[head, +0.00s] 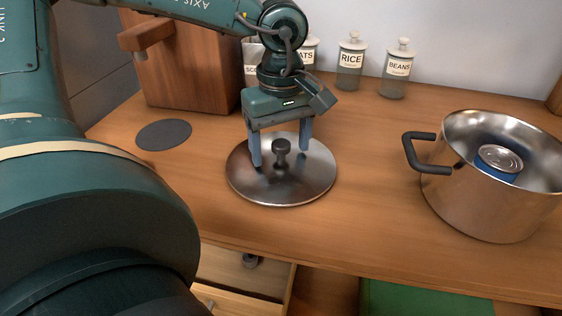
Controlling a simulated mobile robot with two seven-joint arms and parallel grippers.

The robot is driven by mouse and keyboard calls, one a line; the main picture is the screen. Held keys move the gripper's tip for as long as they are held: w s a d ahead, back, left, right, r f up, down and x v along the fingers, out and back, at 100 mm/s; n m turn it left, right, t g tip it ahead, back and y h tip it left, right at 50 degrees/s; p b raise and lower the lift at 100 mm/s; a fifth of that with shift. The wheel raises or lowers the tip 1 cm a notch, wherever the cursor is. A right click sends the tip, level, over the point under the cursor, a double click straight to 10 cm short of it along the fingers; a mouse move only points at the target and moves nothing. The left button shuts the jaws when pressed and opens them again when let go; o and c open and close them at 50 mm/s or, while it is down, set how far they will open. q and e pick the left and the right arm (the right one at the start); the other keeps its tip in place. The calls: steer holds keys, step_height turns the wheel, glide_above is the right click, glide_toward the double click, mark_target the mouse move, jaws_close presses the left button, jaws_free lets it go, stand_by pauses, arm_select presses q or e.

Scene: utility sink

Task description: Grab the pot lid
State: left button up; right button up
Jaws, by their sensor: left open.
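The pot lid (299,187) is a round, shiny metal disc with a dark knob (281,151) at its middle. It lies flat on the wooden counter, knob up. My left gripper (279,161) points down over the lid. Its two grey-blue fingers are open, one to the left and one to the right of the knob in the picture, with gaps between. I cannot tell whether the fingertips touch the lid. A steel pot (480,215) with a dark handle stands uncovered at the right, with a blue can (498,161) inside. My right gripper does not show.
A dark round disc (164,134) lies left of the lid. A wooden block (190,75) stands behind it. Labelled jars, including rice (351,60) and beans (397,70), line the wall. Below the counter's front edge, a drawer (240,275) shows. The counter between lid and pot is clear.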

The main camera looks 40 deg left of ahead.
arm_select(q)
steer(key=shift+f, duration=0.3)
steer(key=shift+c, duration=0.4)
steer(key=shift+s, duration=0.1)
steer(key=c, duration=1.4)
steer(key=shift+c, duration=0.2)
